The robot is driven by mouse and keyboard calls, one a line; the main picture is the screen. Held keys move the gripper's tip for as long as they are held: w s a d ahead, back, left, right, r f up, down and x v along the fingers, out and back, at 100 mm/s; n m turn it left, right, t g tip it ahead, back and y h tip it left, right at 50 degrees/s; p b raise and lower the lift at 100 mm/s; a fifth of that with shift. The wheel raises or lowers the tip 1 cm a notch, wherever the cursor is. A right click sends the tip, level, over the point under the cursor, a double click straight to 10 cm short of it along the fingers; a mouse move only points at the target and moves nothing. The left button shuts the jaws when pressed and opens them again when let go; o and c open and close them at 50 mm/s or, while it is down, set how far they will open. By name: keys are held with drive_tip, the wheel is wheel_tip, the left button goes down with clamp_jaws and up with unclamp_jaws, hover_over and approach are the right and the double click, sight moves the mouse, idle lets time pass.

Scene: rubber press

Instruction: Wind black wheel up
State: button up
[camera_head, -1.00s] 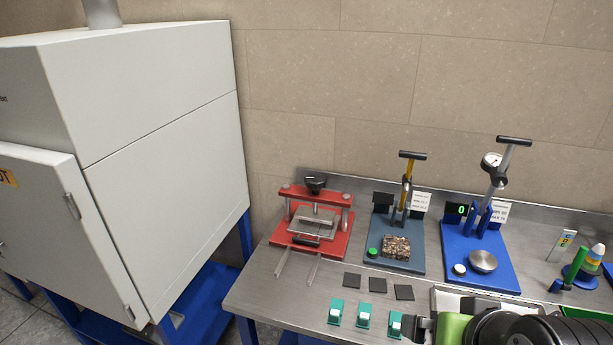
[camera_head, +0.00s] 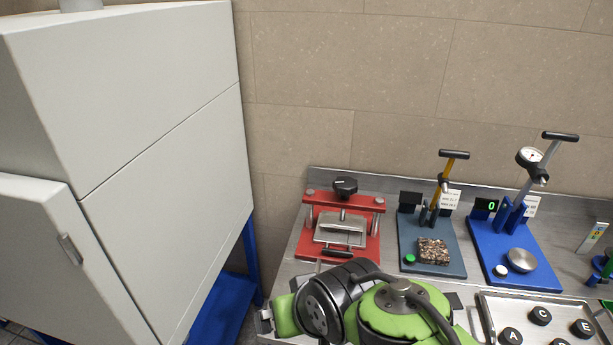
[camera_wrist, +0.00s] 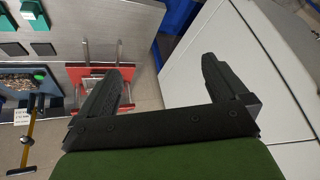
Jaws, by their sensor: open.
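The black wheel (camera_head: 345,186) is a round knob with a light mark, on top of the red press (camera_head: 370,244). It stands above the press's red crossbar, with a grey metal plate below. My gripper (camera_head: 265,319) is open and empty in front of and left of the press, low in the head view, apart from the wheel. In the wrist view my gripper (camera_wrist: 163,72) has its two dark fingers spread. The red press (camera_wrist: 90,71) shows there behind the left finger, which partly covers it; I cannot make out the wheel.
A blue-grey hand press (camera_head: 408,236) with a speckled block and a blue gauge press (camera_head: 487,250) stand to the right. A tray (camera_head: 487,318) with lettered black pieces lies front right. A large grey cabinet (camera_head: 165,150) stands left. The wall is behind the press.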

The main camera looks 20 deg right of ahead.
drive_tip(key=w+a+f+m+t+y, duration=0.1)
drive_tip(key=w+a+f+m+y, duration=0.15)
drive_tip(key=w, duration=0.35)
drive_tip(key=w+a+f+m+t+y, duration=0.1)
drive_tip(key=w+f+m+y, duration=0.15)
drive_tip(key=w, duration=0.25)
drive_tip(key=m+t+h, duration=0.9)
drive_tip(key=m+h, duration=0.2)
drive_tip(key=m, duration=2.2)
approach(345, 180)
drive_tip(key=p+x, duration=0.9)
drive_tip(key=x, duration=0.1)
drive_tip(key=shift+f, duration=0.1)
drive_tip(key=shift+w+d+f, duration=0.1)
drive_tip(key=shift+w, duration=0.15)
